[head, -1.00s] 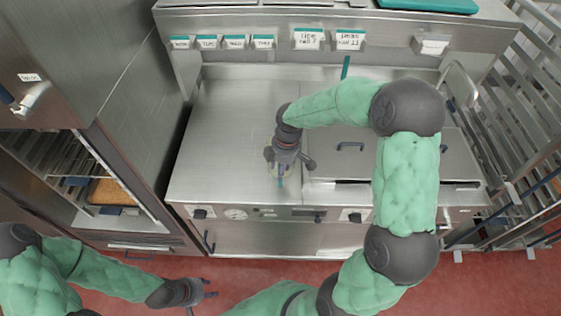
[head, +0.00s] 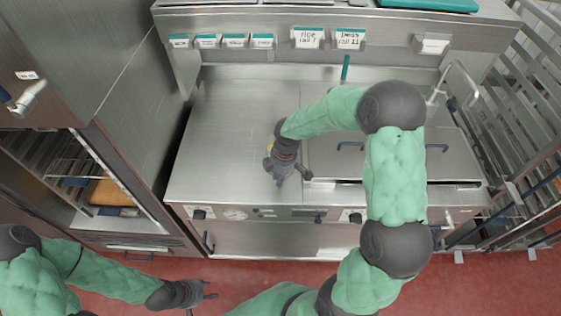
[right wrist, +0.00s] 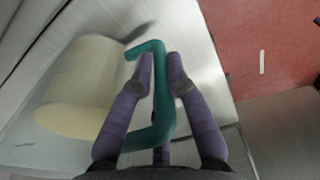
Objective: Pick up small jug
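The small jug, a cream cylinder with a green handle, fills the left of the right wrist view (right wrist: 82,85). In the head view only a yellowish bit of it (head: 270,147) shows behind my right gripper (head: 291,178), over the left part of the counter.
The steel counter (head: 225,120) is clear on the left. Lidded kettles with handles (head: 351,146) lie to the right. An open cabinet with a tray (head: 108,192) stands left, and a wire rack (head: 520,120) right.

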